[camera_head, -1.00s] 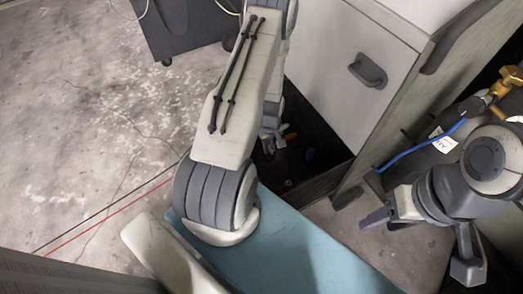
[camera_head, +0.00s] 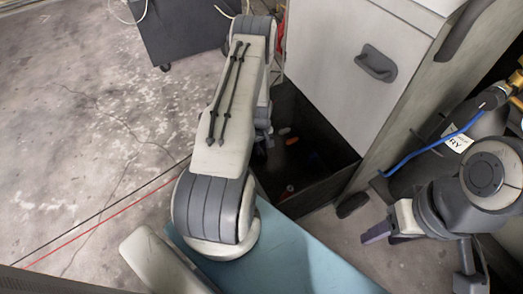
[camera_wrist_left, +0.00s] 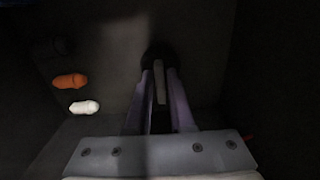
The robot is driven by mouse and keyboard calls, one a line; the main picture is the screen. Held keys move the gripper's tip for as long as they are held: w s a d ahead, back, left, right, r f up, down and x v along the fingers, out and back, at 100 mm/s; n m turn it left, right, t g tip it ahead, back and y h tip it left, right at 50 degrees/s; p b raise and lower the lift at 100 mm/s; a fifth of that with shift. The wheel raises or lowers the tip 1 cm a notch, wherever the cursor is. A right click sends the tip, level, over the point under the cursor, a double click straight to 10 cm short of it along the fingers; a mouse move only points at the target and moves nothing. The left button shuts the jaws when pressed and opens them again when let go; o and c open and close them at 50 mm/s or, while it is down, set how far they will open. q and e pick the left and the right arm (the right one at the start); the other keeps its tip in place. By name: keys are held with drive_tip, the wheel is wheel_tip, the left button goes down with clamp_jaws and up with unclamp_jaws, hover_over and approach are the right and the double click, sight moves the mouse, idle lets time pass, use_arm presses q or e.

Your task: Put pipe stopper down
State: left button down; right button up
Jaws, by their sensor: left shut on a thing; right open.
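My left gripper shows in the left wrist view (camera_wrist_left: 158,85), its purple fingers closed on a dark, rounded piece (camera_wrist_left: 158,52), likely the pipe stopper. A pale strip shows between the fingers. The piece is dim, and I cannot tell whether it touches the surface below. In the head view my left arm reaches over the open dark drawer and mostly hides this gripper. An orange stopper-like piece (camera_wrist_left: 70,80) and a white one (camera_wrist_left: 83,107) lie left of the gripper in the wrist view. My right gripper (camera_head: 382,234) is open and empty at the right.
The dark drawer (camera_head: 335,180) holds a few small pieces, orange (camera_head: 291,141) among them. Its walls rise around my left gripper. A grey cabinet (camera_head: 345,75) with a handle (camera_head: 376,63) stands above it. A blue hose (camera_head: 430,147) runs near my right arm.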

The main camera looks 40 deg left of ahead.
use_arm(q)
drive_tip(key=c, duration=0.8)
unclamp_jaws()
drive_tip(key=shift+r+p, duration=3)
drive_tip(key=shift+r, duration=3.05)
